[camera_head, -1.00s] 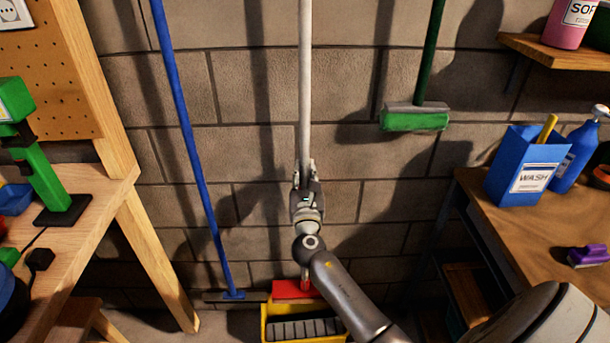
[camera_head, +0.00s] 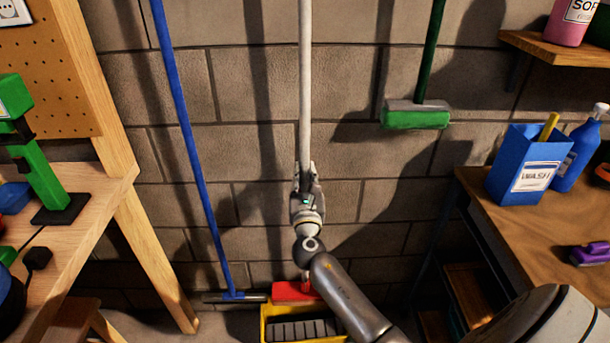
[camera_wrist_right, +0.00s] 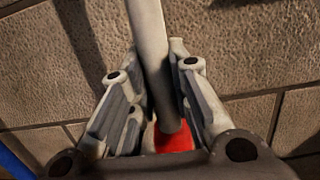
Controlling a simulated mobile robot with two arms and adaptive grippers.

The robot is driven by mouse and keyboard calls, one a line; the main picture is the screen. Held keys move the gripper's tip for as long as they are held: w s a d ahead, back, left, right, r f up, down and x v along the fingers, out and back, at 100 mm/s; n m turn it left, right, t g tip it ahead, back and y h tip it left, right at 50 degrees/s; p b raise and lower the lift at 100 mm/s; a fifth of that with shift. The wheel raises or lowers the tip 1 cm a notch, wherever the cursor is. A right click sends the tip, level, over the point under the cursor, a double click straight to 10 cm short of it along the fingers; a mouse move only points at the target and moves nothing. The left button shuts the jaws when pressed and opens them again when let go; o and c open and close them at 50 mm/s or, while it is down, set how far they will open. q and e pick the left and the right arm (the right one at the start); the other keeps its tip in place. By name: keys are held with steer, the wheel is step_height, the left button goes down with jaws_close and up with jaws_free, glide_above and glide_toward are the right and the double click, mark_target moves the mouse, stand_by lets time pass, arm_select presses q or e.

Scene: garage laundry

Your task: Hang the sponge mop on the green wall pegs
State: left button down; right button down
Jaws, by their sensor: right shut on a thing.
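A pale grey-white pole (camera_head: 305,80), which looks like the sponge mop's handle, stands nearly upright in front of the block wall. Its top runs out of the head view. A red block (camera_head: 295,291), perhaps its head, shows low down by a yellow bucket. My right gripper (camera_head: 306,175) is shut on the pole, with a finger on each side. In the right wrist view the pole (camera_wrist_right: 151,45) passes between my fingers (camera_wrist_right: 155,90), with red (camera_wrist_right: 175,140) beyond. My left gripper is out of view. No green wall pegs show.
A blue-handled tool (camera_head: 187,130) leans left of the pole. A green-handled tool with a green head (camera_head: 416,118) hangs to the right. The yellow bucket (camera_head: 266,325) is below. A wooden bench (camera_head: 100,205) stands left; a table (camera_head: 500,220) with a blue box (camera_head: 515,175) stands right.

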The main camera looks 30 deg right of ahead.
steer(key=shift+f, duration=0.2)
steer(key=c, duration=1.3)
jaws_free()
steer(key=shift+f, duration=0.15)
steer(key=v, duration=1.2)
steer(key=s+a+f+m+g+y+p, duration=0.1)
steer(key=s+a+f+m+g+y, duration=0.15)
steer(key=f, duration=0.85)
steer(key=s+a+f+m+g+y, duration=0.1)
steer(key=s+f+m+g+y, duration=0.2)
steer(key=f, duration=0.9)
steer(key=s+a+f+m+g+y+p, duration=0.15)
steer(key=s+f+m, duration=0.3)
steer(key=f, duration=0.65)
steer(key=s+a+f+m+g+y, duration=0.1)
steer(key=s+f+m+g, duration=0.2)
steer(key=s, duration=0.8)
steer(key=s+a+f+m+g+y, duration=0.1)
steer(key=s+f+m+g, duration=0.1)
steer(key=s+f+m, duration=0.6)
steer(key=s+a+f+m+g+y+p, duration=0.1)
steer(key=s+f+m+g, duration=0.2)
steer(key=s, duration=1.2)
steer(key=shift+a+f+m+g, duration=0.15)
steer(key=shift+f+m, duration=0.65)
steer(key=shift+f, duration=0.35)
steer(key=shift+a+f+m+g, duration=0.2)
steer(key=shift+f+m, duration=0.6)
steer(key=shift+f, duration=0.3)
